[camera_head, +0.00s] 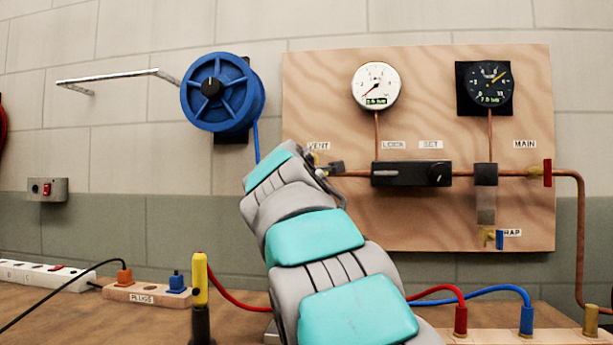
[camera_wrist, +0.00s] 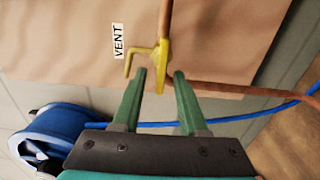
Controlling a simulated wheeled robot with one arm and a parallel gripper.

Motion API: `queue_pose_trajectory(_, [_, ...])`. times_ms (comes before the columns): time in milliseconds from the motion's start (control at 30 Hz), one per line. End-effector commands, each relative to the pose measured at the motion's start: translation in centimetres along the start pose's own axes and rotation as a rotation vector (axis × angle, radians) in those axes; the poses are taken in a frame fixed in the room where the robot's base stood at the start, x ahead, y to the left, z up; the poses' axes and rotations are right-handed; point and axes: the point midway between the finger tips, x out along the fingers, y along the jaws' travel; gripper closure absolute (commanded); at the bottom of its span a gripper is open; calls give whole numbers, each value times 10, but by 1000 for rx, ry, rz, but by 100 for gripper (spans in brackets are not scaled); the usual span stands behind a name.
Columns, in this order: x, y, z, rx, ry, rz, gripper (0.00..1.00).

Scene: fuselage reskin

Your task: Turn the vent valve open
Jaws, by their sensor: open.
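The vent valve (camera_wrist: 163,52) is a yellow brass fitting with a bent lever (camera_wrist: 136,60) on a copper pipe, beside the VENT label (camera_wrist: 118,41). In the head view the VENT label (camera_head: 318,146) shows at the board's left, and my arm hides most of the valve. My gripper (camera_wrist: 158,75) is open, with two green fingers pointing at the valve. The left fingertip is close to the lever and the right one is close to the pipe. I cannot tell whether either touches.
The plywood board (camera_head: 420,215) carries a white gauge (camera_head: 376,86), a dark gauge (camera_head: 486,87), a black regulator block (camera_head: 410,174) and a red MAIN handle (camera_head: 547,173). A blue hose reel (camera_head: 222,92) hangs left. A yellow-handled tool (camera_head: 200,280) and hoses stand low in front.

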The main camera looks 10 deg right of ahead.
Motion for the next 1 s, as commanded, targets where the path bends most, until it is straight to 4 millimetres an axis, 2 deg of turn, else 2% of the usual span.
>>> queue_pose_trajectory(500, [-62,-2,-1,-1,0,-2,57])
queue_pose_trajectory(633, [-68,-2,0,-1,0,-2,57])
queue_pose_trajectory(1000, [-68,-1,0,-1,0,-2,57])
